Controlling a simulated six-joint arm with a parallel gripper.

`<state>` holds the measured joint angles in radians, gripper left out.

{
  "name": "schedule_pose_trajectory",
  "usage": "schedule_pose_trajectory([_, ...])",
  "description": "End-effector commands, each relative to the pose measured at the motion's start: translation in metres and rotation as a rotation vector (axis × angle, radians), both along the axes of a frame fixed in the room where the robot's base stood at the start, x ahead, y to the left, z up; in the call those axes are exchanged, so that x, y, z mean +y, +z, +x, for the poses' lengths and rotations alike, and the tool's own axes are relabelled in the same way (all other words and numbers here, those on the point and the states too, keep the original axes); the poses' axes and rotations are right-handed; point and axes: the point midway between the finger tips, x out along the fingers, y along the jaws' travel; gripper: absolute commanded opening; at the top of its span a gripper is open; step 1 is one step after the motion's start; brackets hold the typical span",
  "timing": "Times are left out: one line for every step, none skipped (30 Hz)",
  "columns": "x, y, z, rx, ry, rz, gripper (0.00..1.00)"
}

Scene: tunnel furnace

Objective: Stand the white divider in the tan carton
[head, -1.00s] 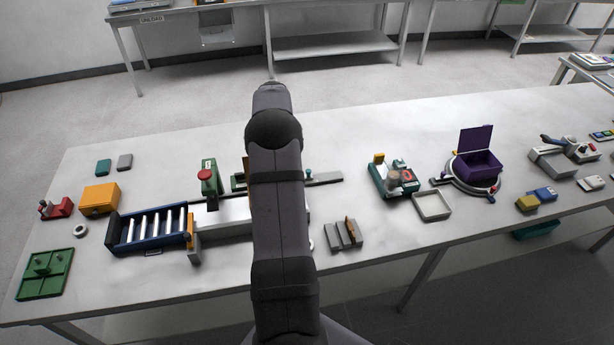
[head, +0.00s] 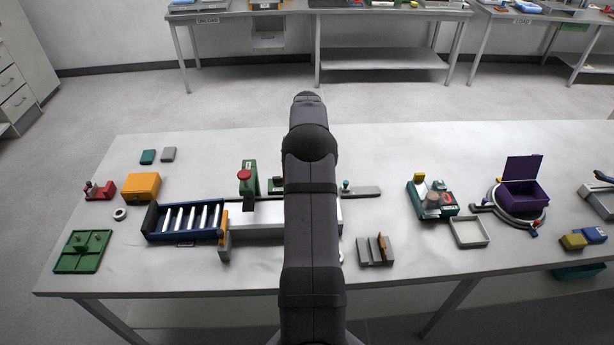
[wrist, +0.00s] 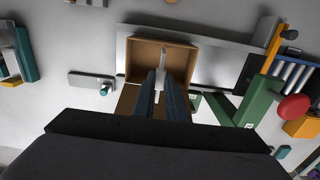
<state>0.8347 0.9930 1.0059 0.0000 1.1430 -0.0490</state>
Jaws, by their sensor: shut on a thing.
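The tan carton (wrist: 132,63) is open-topped and sits on a grey metal bed in the wrist view. One of its flaps hangs outward on the near side. My gripper (wrist: 164,72) reaches down over the carton, its two dark fingers close together. Between the fingertips is a thin pale edge, the white divider (wrist: 163,58), which my gripper holds. It appears upright over or inside the carton; I cannot tell whether it touches the floor. In the head view my arm hides the carton, the divider and the gripper.
A green post with a red knob (head: 244,175) stands close beside the carton. A blue roller tray (head: 184,237) with an orange-ended gate lies to the left. A slotted grey block (head: 375,251), a shallow tray (head: 470,232) and a purple box (head: 524,190) are to the right.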

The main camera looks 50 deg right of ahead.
Motion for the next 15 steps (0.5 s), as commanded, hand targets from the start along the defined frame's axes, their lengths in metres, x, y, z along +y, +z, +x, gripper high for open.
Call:
schedule_pose_trajectory([0.000, -0.006, 0.000, 0.001, 0.000, 0.001, 0.03])
schedule_pose_trajectory([0.000, -0.008, 0.000, 0.001, 0.000, 0.001, 0.03])
schedule_pose_trajectory([0.000, -0.011, 0.000, 0.001, 0.000, 0.001, 0.03])
schedule_pose_trajectory([0.000, -0.012, 0.000, 0.000, 0.000, 0.000, 0.03])
schedule_pose_trajectory([0.000, -0.014, 0.000, 0.000, 0.000, 0.000, 0.03])
schedule_pose_trajectory([0.000, -0.016, 0.000, 0.000, 0.000, 0.000, 0.03])
schedule_pose_trajectory([0.000, -0.017, 0.000, 0.000, 0.000, 0.000, 0.03])
schedule_pose_trajectory([0.000, -0.018, 0.000, 0.000, 0.000, 0.000, 0.03])
schedule_pose_trajectory([0.000, -0.020, 0.000, 0.000, 0.000, 0.000, 0.03])
schedule_pose_trajectory([0.000, -0.021, 0.000, 0.000, 0.000, 0.000, 0.03])
schedule_pose_trajectory([0.000, -0.021, 0.000, 0.000, 0.000, 0.000, 0.03])
schedule_pose_trajectory([0.000, -0.022, 0.000, 0.000, 0.000, 0.000, 0.03])
schedule_pose_trajectory([0.000, -0.023, 0.000, 0.000, 0.000, 0.000, 0.03])
schedule_pose_trajectory([0.000, -0.023, 0.000, 0.000, 0.000, 0.000, 0.03])
schedule_pose_trajectory([0.000, -0.023, 0.000, 0.000, 0.000, 0.000, 0.03])
